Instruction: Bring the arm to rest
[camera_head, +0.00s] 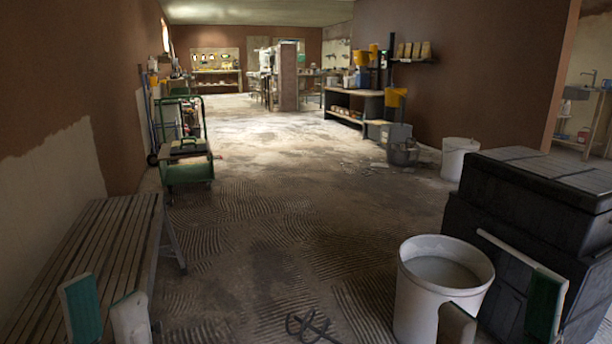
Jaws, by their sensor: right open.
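My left gripper (106,312) shows at the bottom left of the head view, in front of the slatted bench. Its green-padded finger and its grey finger stand apart, with nothing seen between them. My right gripper (500,318) is at the bottom right, in front of the white bucket and the black tool chest. Its grey finger and green-padded finger are wide apart, and I see nothing held between them. The rest of both arms is out of view.
A slatted bench (95,245) stands at left; a white bucket (408,295) and a black chest (530,215) stand close at right. A dark curved metal thing (312,326) is at the bottom middle. A green cart (188,172) stands farther left. The middle floor is clear.

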